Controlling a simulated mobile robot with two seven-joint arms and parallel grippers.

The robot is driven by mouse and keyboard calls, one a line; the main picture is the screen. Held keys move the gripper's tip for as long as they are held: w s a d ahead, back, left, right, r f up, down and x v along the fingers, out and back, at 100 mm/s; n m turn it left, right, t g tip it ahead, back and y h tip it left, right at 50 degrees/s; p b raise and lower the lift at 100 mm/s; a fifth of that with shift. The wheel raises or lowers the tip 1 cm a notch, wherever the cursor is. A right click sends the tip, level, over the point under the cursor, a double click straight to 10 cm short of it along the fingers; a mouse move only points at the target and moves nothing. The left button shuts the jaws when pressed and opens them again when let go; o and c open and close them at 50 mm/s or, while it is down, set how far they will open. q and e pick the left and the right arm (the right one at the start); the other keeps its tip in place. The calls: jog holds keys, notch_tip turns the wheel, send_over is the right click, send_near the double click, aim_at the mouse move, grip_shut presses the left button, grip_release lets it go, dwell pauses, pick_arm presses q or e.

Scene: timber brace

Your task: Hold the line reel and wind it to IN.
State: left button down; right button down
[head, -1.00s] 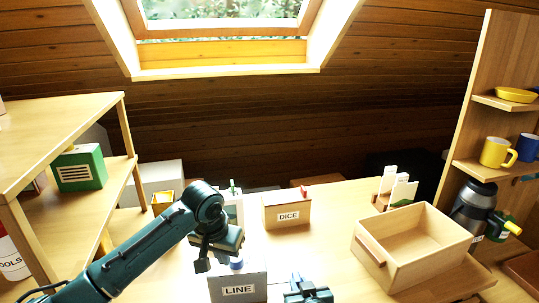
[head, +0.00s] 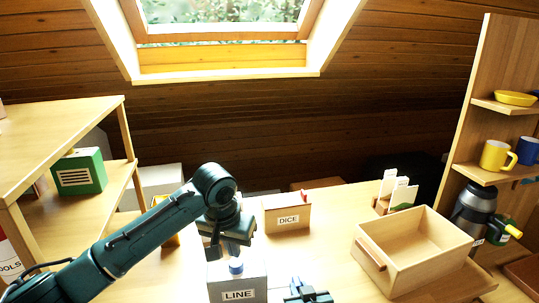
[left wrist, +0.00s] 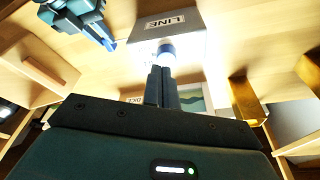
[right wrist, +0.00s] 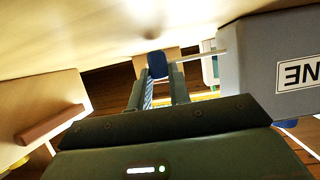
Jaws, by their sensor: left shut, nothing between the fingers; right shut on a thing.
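The line reel is a grey box (head: 238,285) labelled LINE at the front middle of the bench. It also shows in the left wrist view (left wrist: 190,40) and the right wrist view (right wrist: 260,55). A blue-and-white knob (head: 236,267) stands on its top. My left gripper (head: 214,252) is shut and empty, its fingertips close to this knob in the left wrist view (left wrist: 165,49); contact is unclear. My right gripper (head: 297,287) is shut on a blue grip (right wrist: 157,65) beside the box, with a pale rod (right wrist: 198,56) reaching to the box. I see no IN mark.
A box labelled DICE (head: 288,212) stands behind the reel. An open wooden tray (head: 430,275) is to the right, with a flask (head: 472,208) and mug shelf (head: 480,172) beyond. A shelf with a green box (head: 80,172) is at left.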

aim_at(234, 270)
pick_arm(q)
jog(key=shift+s+a+x, duration=0.1)
jog(key=shift+s+x, duration=0.15)
jog(key=shift+x, duration=0.85)
jog(key=shift+s+a+x, duration=0.1)
jog(key=shift+s+x, duration=0.15)
jog(key=shift+x, duration=0.9)
jog(key=shift+s+a+x, duration=0.1)
jog(key=shift+s+x, duration=0.15)
jog(key=shift+x, duration=0.85)
jog(key=shift+w+a+f, duration=0.1)
jog(key=shift+w, duration=0.55)
jog(key=shift+a, duration=0.25)
jog(key=shift+a, duration=0.3)
jog(key=shift+w+a, duration=0.1)
jog(key=shift+a, duration=0.05)
jog(key=shift+w+a, duration=0.1)
jog(key=shift+a, duration=0.05)
jog(key=shift+f, duration=0.1)
jog(key=shift+s+a, duration=0.15)
jog(key=shift+s, duration=0.2)
jog(key=w+v, duration=0.1)
jog(key=v, duration=0.5)
jog(key=shift+w, duration=0.15)
